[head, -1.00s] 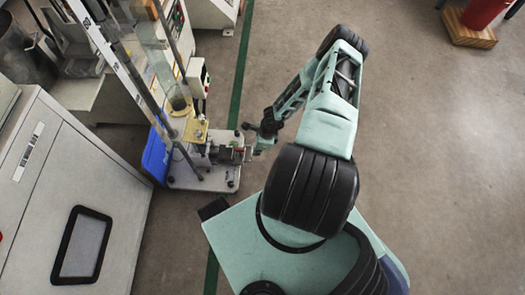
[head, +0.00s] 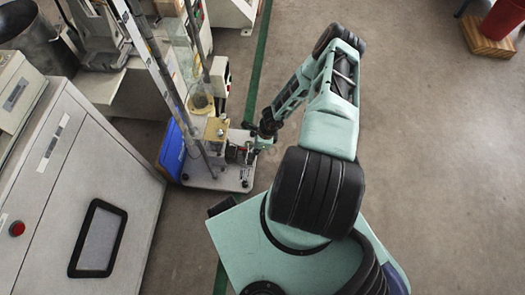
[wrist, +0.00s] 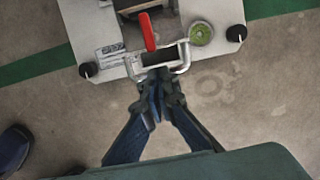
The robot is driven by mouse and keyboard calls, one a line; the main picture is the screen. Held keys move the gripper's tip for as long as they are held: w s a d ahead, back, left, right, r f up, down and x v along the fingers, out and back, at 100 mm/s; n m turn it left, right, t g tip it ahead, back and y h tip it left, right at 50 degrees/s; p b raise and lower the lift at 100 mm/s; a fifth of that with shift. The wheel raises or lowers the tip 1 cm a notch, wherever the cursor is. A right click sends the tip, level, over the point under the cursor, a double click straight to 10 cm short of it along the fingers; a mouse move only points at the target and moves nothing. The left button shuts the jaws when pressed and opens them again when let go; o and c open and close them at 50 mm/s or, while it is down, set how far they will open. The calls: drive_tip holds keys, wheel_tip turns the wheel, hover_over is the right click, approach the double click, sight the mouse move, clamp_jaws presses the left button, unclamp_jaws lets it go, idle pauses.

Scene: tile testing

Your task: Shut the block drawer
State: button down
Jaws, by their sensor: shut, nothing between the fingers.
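The test machine's grey base plate (wrist: 225,12) fills the top of the wrist view, and it stands on the floor in the head view (head: 215,178). At its near edge is a metal frame with a bar handle (wrist: 184,60), which looks like the front of the block drawer; a dark opening (wrist: 152,57) shows inside it. A red lever (wrist: 148,32) sticks out above it. My gripper (wrist: 160,78) is shut and empty, its fingertips at the handle's near edge. I cannot tell if they touch it. How far the drawer stands out is unclear.
A green bubble level (wrist: 200,33) and black knobs (wrist: 236,33) sit on the plate. A large grey cabinet (head: 130,180) stands to the left. A red object on a wooden block (head: 488,38) is at the far right. The floor right of my arm is clear.

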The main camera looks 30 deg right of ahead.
sight(245, 149)
drive_tip(key=w+a, duration=0.1)
drive_tip(key=a, duration=0.1)
drive_tip(key=w+a, duration=0.1)
drive_tip(key=a, duration=0.1)
drive_tip(key=shift+w, duration=0.4)
drive_tip(key=d, duration=0.1)
drive_tip(key=s+d+r, duration=0.2)
drive_tip(key=shift+s+d+p, duration=0.1)
drive_tip(key=shift+d+p, duration=0.2)
drive_tip(key=p+v, duration=0.3)
drive_tip(key=v, duration=0.5)
drive_tip(key=shift+r, duration=0.4)
